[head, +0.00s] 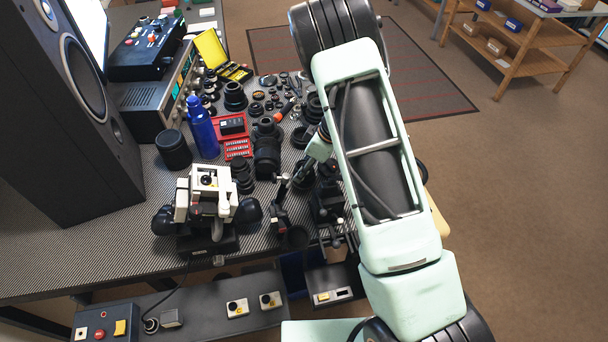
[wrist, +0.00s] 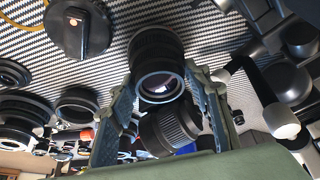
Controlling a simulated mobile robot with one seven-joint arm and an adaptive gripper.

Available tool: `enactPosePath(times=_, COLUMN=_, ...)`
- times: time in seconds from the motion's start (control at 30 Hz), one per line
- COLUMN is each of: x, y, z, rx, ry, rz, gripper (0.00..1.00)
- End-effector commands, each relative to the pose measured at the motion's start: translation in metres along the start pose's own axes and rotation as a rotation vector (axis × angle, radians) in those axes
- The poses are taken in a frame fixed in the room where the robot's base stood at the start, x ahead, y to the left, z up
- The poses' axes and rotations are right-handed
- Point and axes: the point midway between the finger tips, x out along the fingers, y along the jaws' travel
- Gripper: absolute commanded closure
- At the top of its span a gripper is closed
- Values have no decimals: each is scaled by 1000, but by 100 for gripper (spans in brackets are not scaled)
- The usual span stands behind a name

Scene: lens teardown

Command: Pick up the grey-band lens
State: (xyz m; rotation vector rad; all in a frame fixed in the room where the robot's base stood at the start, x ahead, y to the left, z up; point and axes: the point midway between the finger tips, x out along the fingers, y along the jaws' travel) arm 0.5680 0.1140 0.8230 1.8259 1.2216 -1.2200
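The grey-band lens (wrist: 158,52) is a black lens barrel with a light grey ring around its glass end. In the wrist view it stands on the patterned bench top, between the fingers of my gripper (wrist: 163,75). The fingers are apart, one on each side of it, with small gaps visible, so the gripper looks open. In the head view my gripper (head: 306,168) is low over the right part of the bench, partly behind my arm. The grey-band lens cannot be singled out there.
Another ribbed black lens (wrist: 170,128) lies close by in the wrist view. Black rings (wrist: 78,104) and a round cap (wrist: 78,28) lie to the left. In the head view, a blue bottle (head: 202,128), a large lens (head: 267,150) and a white-and-black microscope (head: 208,200) crowd the bench.

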Motion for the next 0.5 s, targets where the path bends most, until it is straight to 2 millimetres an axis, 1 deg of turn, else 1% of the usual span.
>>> enactPosePath(times=0.03, x=0, y=0, z=0, rx=0, ry=0, rz=0, gripper=74)
enactPosePath(times=0.17, x=0, y=0, z=0, rx=0, ry=0, rz=0, gripper=88)
enactPosePath(times=0.2, x=-1, y=0, z=-1, rx=0, ry=1, rz=1, gripper=90)
enactPosePath(times=0.4, x=-1, y=1, z=-1, rx=0, ry=1, rz=1, gripper=90)
enactPosePath(times=0.5, x=-6, y=1, z=-3, rx=0, ry=3, rz=2, gripper=90)
